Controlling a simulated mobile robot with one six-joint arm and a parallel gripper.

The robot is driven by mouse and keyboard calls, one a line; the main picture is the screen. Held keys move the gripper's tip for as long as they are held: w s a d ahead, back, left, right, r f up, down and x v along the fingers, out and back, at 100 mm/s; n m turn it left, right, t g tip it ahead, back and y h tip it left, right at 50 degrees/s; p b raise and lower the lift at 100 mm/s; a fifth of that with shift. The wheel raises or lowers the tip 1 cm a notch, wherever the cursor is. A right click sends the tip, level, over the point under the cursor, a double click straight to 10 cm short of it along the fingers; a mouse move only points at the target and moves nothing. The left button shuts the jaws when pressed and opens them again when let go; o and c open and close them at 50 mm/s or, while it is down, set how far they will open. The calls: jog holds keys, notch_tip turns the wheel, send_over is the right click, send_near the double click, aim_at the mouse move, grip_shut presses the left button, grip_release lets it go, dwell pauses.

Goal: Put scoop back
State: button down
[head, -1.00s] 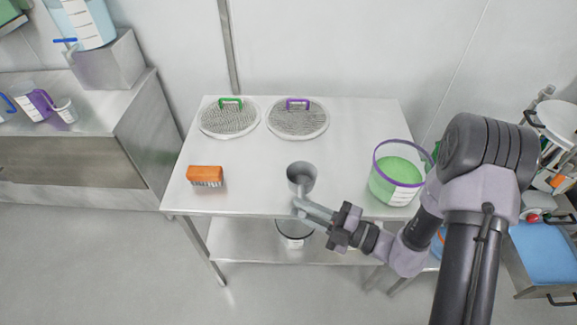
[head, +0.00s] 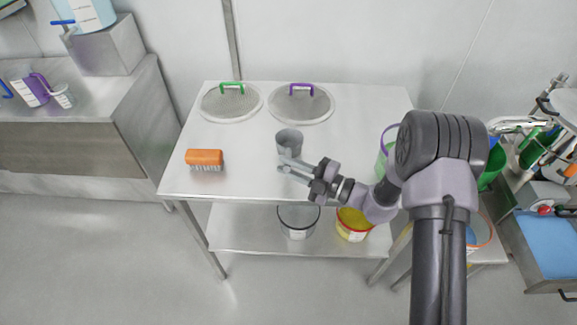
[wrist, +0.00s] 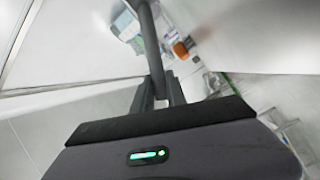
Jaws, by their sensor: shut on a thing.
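The scoop (head: 289,142) is a grey metal cup with a handle, and in the head view it shows over the middle of the steel table. My gripper (head: 292,169) is shut on its handle, on the near side of the cup. The cup's mouth faces roughly up; I cannot tell its exact height above the tabletop. In the wrist view the grey handle (wrist: 149,40) runs up from between my gripper's fingers (wrist: 158,95). The cup itself is not clear there.
An orange brush (head: 205,159) lies on the steel table (head: 240,180) at left. Two round sieve lids, green-handled (head: 230,103) and purple-handled (head: 300,105), lie at the back. A purple-rimmed tub (head: 382,160) is mostly behind my arm. Buckets (head: 298,222) stand on the lower shelf.

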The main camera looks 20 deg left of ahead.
jog(key=c, duration=1.3)
grip_release()
jog(key=shift+c, duration=0.2)
jog(key=shift+d+r, duration=0.15)
jog(key=shift+d, duration=0.05)
jog(key=p+v, duration=0.3)
jog(key=v, duration=0.9)
jog(key=s+r+n+g+h, duration=0.7)
jog(key=s+r+n, duration=0.75)
jog(key=n, duration=0.75)
jog(key=s+d+r+n+t+h, duration=0.3)
jog(key=d+n, duration=0.3)
jog(key=n, duration=0.2)
jog(key=s+d+r+n+t+h, duration=0.3)
jog(key=d+n+t+h, duration=0.2)
jog(key=n, duration=0.4)
jog(key=shift+s+d+r+t+h, duration=0.4)
jog(key=shift+d+t, duration=0.1)
jog(key=shift+d, duration=0.4)
